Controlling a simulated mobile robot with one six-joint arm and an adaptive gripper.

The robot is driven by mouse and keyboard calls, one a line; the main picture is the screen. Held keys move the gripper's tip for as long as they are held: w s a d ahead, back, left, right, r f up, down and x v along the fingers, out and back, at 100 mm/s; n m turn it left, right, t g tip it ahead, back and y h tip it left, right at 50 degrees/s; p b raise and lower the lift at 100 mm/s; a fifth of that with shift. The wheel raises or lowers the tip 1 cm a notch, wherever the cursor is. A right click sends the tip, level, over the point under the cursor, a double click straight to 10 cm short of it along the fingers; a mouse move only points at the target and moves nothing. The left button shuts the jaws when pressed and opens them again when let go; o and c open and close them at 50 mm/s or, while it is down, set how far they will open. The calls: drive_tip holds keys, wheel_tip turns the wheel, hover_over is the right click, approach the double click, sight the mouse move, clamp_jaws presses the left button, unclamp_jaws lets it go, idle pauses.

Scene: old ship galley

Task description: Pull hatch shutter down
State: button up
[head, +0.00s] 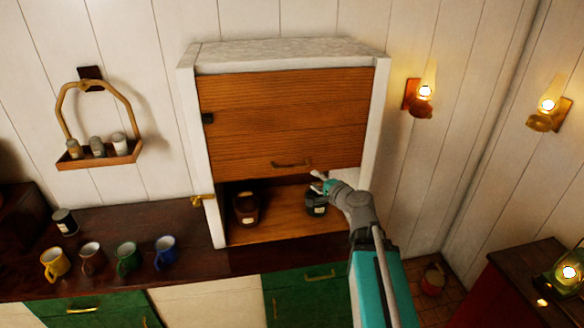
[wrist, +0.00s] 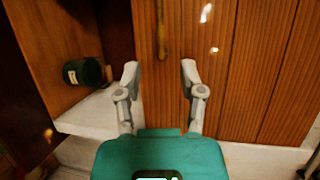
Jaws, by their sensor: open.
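The hatch shutter (head: 285,110) is a brown wooden panel in a white-framed cabinet. It covers the upper part of the opening, with a gap below its lower edge. A brass handle (head: 291,164) is fixed near its lower edge. In the wrist view the shutter (wrist: 215,80) looks turned sideways, and the handle (wrist: 162,30) lies ahead of the space between my fingers. My gripper (head: 318,181) is open and empty, just right of and slightly below the handle in the head view. In the wrist view the gripper (wrist: 159,72) has its fingers apart, with nothing between them.
A brown jar (head: 246,208) and a dark jar (head: 316,203) stand inside the cabinet below the shutter. A brass latch (head: 203,199) is at the left frame post. Several mugs stand on the dark counter (head: 190,225) at left. Lamps hang on the right wall.

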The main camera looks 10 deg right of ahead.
sight(292, 167)
drive_tip(key=b+x, duration=0.2)
drive_tip(key=x, duration=1.1)
drive_tip(key=shift+w+a+f, duration=0.1)
drive_tip(key=shift+w, duration=0.2)
clamp_jaws()
